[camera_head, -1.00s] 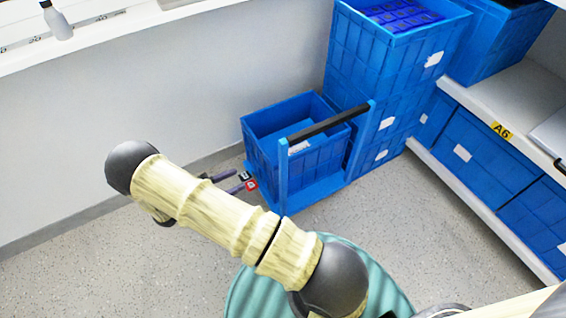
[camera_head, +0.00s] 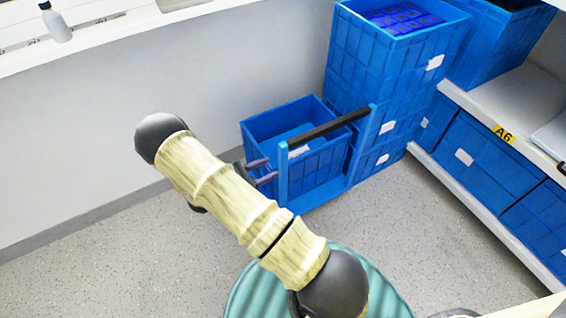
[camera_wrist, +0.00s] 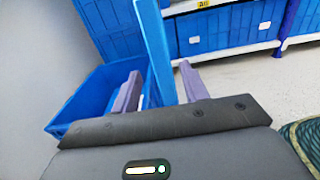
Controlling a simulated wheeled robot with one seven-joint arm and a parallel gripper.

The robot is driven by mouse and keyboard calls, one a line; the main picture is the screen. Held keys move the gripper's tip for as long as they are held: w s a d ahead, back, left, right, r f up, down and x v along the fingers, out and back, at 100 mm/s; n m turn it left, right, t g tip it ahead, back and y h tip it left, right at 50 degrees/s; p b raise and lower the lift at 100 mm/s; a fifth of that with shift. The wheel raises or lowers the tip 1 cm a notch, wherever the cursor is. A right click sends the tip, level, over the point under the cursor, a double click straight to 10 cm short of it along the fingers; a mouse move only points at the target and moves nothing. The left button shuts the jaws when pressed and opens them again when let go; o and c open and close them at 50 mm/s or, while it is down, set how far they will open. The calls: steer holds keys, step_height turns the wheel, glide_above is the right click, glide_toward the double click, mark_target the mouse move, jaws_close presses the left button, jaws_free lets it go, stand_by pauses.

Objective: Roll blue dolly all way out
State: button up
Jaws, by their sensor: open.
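The blue dolly (camera_head: 338,188) stands on the floor with a blue crate (camera_head: 320,172) on it. Its upright handle has two blue posts and a black crossbar (camera_head: 328,125). My gripper (camera_head: 263,171) is open just left of the handle's near post (camera_head: 283,182), with its purple-grey fingers pointing toward it. In the wrist view the same post (camera_wrist: 155,45) rises in the gap between my open fingers (camera_wrist: 160,88). The post's lower part is hidden by my gripper body. I cannot tell whether the post is fully between the fingers. The crate (camera_wrist: 85,92) lies beyond the left finger.
Stacked blue crates (camera_head: 395,60) stand behind the dolly. A white shelf (camera_head: 500,100) labelled A6 holds more blue crates (camera_head: 490,165) at the right. A wall and a white ledge (camera_head: 110,30) with a bottle (camera_head: 56,22) run along the left. The floor (camera_head: 400,230) in front is clear.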

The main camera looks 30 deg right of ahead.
mark_target(280, 163)
steer(key=d+b, duration=0.1)
steer(key=d, duration=0.5)
steer(key=shift+w+d, duration=0.15)
jaws_close()
